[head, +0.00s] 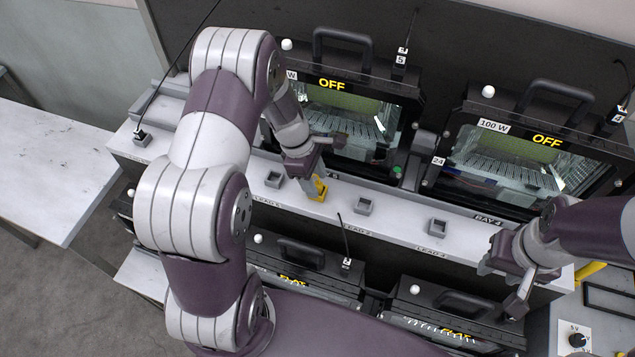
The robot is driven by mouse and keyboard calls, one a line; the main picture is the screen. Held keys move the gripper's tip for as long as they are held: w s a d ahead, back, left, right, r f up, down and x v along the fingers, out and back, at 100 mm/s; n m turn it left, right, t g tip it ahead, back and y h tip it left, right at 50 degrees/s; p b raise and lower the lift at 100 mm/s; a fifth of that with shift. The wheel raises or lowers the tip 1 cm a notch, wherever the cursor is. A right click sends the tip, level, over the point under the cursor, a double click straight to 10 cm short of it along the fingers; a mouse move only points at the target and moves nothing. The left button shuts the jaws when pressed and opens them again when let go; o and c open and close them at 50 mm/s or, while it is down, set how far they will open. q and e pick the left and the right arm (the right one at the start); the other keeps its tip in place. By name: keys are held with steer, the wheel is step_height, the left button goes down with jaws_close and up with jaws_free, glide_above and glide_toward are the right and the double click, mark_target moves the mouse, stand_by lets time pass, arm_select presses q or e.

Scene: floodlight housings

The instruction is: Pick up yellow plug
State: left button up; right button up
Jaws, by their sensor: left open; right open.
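The yellow plug (320,191) is on the light grey ledge in front of the left floodlight housing. My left gripper (316,184) reaches down over it, open, with its fingers right at the plug. Part of the plug is hidden by the fingers, and I cannot tell whether they touch it. My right gripper (517,301) is open and empty at the right, over the front edge of the ledge, well away from the plug.
Grey square sockets stand along the ledge (400,228), one left of the plug (274,179) and two to its right (364,205), (437,227). Two floodlight housings marked OFF (345,125), (530,158) stand behind. Black cases (455,312) sit below the ledge. A dial panel (577,338) is at the lower right.

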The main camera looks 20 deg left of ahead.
arm_select(q)
steer(key=shift+d+f, duration=0.1)
steer(key=shift+f, duration=0.3)
steer(key=shift+w+d+f, duration=0.1)
steer(key=shift+d, duration=0.05)
steer(key=c, duration=0.8)
jaws_close()
